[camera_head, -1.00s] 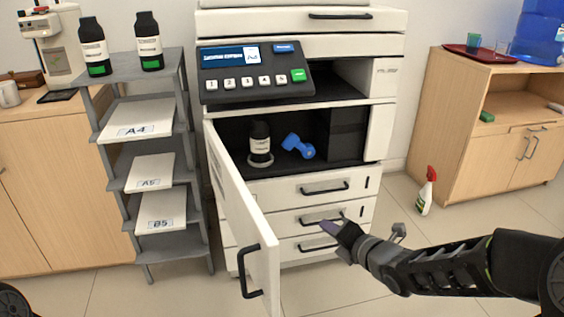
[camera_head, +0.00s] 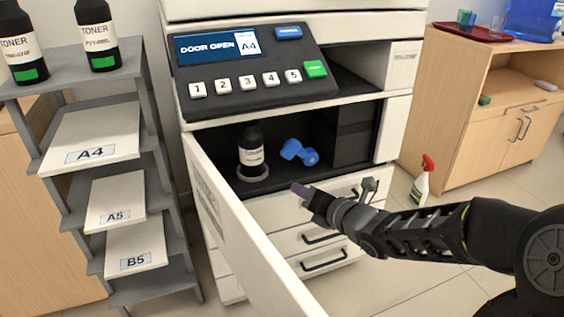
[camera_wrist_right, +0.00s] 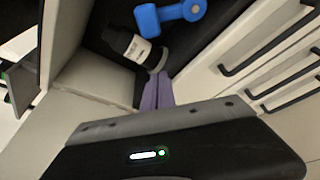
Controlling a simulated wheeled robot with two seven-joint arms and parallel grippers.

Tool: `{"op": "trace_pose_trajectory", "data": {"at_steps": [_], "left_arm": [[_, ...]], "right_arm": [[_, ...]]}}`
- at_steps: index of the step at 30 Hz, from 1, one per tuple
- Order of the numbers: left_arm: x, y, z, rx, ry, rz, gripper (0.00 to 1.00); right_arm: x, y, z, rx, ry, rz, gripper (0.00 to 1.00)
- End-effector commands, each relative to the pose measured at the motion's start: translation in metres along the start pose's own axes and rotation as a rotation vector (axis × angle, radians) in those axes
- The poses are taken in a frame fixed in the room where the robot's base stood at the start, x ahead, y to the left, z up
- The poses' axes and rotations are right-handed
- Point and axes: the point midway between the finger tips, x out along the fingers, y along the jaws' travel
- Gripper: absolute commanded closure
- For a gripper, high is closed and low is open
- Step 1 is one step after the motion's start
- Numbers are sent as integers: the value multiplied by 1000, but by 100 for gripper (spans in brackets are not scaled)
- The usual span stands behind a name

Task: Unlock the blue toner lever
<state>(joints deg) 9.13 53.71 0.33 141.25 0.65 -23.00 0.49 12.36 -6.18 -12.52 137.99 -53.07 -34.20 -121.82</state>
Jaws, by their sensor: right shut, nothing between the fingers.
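The blue toner lever (camera_head: 299,152) is inside the copier's open compartment, right of a black toner bottle (camera_head: 251,146) that stands in a round grey holder (camera_head: 253,176). In the right wrist view the blue lever (camera_wrist_right: 169,15) is at the top, with the bottle (camera_wrist_right: 134,46) to its left. My right gripper (camera_head: 298,188) is shut and empty, in front of the compartment and below the lever, apart from it. Its closed purple fingertips (camera_wrist_right: 158,92) point toward the compartment in the wrist view. My left gripper is not in view.
The copier's white door (camera_head: 245,240) stands open at the left front. The panel (camera_head: 245,62) reads "DOOR OPEN". A grey shelf (camera_head: 150,110) with paper stacks and toner bottles is on the left. A spray bottle (camera_head: 422,183) stands on the floor at right.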

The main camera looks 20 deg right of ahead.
Motion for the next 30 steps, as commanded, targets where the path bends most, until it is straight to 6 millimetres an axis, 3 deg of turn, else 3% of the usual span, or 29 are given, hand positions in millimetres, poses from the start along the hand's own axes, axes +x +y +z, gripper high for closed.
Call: {"op": "trace_pose_trajectory", "data": {"at_steps": [11,17,27,30], "left_arm": [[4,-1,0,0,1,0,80],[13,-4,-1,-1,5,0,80],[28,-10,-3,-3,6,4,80],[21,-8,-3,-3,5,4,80]], "right_arm": [[9,-1,-1,0,2,0,100],[35,-2,-3,0,3,1,100],[103,-2,-4,0,3,1,100],[94,1,20,-1,-5,-1,100]]}}
